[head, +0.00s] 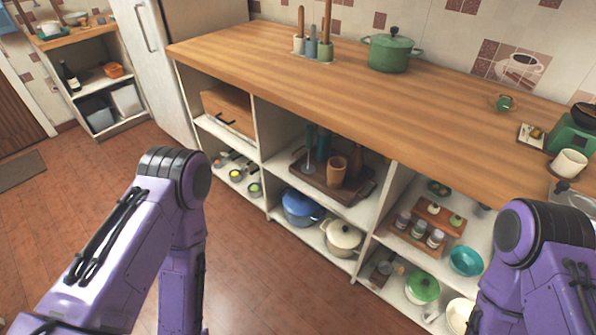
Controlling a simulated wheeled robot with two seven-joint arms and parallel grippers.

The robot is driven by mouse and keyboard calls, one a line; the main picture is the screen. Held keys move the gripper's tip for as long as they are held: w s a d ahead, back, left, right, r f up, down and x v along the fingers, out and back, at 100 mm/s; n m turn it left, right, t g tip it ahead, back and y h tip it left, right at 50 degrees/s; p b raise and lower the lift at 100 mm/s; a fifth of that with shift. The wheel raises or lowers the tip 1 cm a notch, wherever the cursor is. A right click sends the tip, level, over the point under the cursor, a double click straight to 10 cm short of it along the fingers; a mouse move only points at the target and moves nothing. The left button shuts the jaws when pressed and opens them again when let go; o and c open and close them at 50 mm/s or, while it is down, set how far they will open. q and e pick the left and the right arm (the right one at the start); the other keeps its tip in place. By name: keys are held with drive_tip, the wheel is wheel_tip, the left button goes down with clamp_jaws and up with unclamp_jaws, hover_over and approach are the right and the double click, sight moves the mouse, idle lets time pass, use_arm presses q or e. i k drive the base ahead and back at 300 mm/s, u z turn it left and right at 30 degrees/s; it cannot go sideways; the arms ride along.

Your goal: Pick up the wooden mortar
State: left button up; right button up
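A tan wooden cup-like vessel (337,172), which looks like the wooden mortar, stands upright on the upper shelf of the counter's middle compartment. It is on a dark brown tray (312,178) with several other items around it. No pestle can be made out clearly in it. My purple left and right arms come in at the lower left and lower right, but both grippers are outside the picture. Nothing of mine touches the vessel.
Dark upright bottle-like items (323,143) stand close to the vessel on its left. The wooden countertop (330,88) overhangs the shelf. A blue pot (301,207) and a cream pot (342,236) sit on the shelf below. The floor (270,285) before the counter is clear.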

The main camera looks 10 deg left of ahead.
sight(336, 166)
drive_tip(key=z, duration=0.55)
drive_tip(key=i, duration=0.75)
drive_tip(key=z, duration=0.25)
